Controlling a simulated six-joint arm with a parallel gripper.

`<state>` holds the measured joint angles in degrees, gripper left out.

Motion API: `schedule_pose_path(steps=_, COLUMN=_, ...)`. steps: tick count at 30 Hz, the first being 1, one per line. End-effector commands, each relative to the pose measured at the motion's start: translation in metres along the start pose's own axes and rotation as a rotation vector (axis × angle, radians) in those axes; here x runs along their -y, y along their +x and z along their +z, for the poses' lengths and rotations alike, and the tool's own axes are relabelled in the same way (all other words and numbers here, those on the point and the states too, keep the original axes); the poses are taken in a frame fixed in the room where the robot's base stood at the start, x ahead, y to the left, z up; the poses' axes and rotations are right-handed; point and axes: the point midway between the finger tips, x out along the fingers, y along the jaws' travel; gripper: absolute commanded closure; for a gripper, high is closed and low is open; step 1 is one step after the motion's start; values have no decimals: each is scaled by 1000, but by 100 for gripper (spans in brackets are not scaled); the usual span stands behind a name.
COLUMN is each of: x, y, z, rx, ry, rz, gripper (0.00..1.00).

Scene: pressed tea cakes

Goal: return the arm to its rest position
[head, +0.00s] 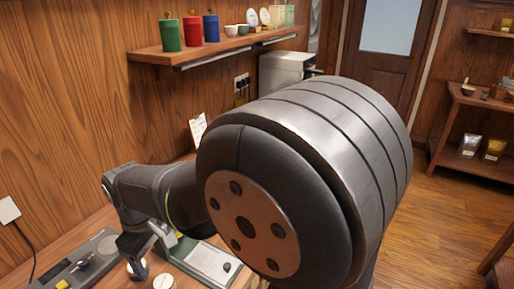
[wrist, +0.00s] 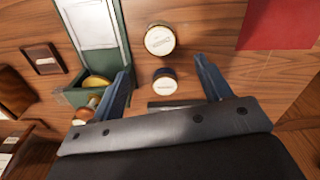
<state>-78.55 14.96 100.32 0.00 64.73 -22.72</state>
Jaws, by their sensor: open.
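My gripper (wrist: 161,66) is open, its two blue-grey fingers spread apart over the wooden worktop in the wrist view. In the head view my gripper (head: 146,243) is small, low at left, above the worktop, and a large link of my arm hides much of the scene. Two round tins with pale lids, a larger one (wrist: 160,40) and a smaller one (wrist: 165,83), stand below and between the fingers; nothing is visibly gripped.
A green tray (wrist: 124,40) with a pale panel and a yellow round thing (wrist: 96,81) lies left of the fingers. A small dark block (wrist: 43,58) and a red sheet (wrist: 284,22) lie farther out. A grey device (head: 85,262) sits at left; a wall shelf (head: 215,47) holds canisters.

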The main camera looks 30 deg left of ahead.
Motion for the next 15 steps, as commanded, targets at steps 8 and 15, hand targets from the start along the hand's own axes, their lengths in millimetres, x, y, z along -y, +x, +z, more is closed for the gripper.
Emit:
schedule_pose_path(steps=8, x=0, y=56, z=1, rx=4, ry=0, rz=-2, gripper=29)
schedule_pose_path(steps=15, x=0, y=103, z=1, rx=4, ry=0, rz=-2, gripper=29)
